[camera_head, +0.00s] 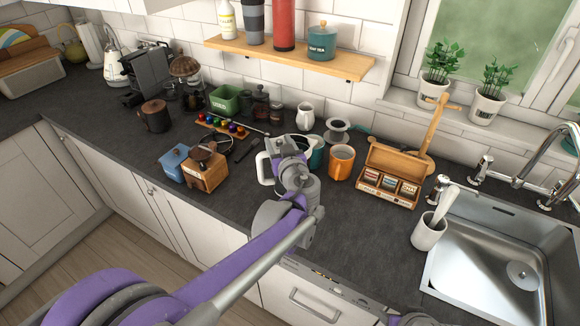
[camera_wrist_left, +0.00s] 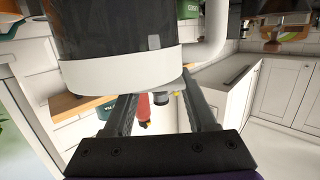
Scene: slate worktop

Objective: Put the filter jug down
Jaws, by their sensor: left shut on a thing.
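The filter jug (camera_head: 264,168) is mostly hidden behind my left gripper in the head view; its white handle and a white edge show on the left side. In the left wrist view the jug (camera_wrist_left: 117,68) is large and close, with a dark grey body, a white band and a white handle. My left gripper (camera_head: 286,150) is shut on it, and its two fingers (camera_wrist_left: 160,105) reach to the jug in the wrist view. I cannot tell whether the jug's base touches the worktop (camera_head: 240,205).
A teal mug (camera_head: 316,155) and an orange mug (camera_head: 341,162) stand close right of the jug. A wooden tea box (camera_head: 388,182) is further right, before the sink (camera_head: 480,265). A wooden grinder (camera_head: 207,171) stands left. Worktop in front of the mugs is clear.

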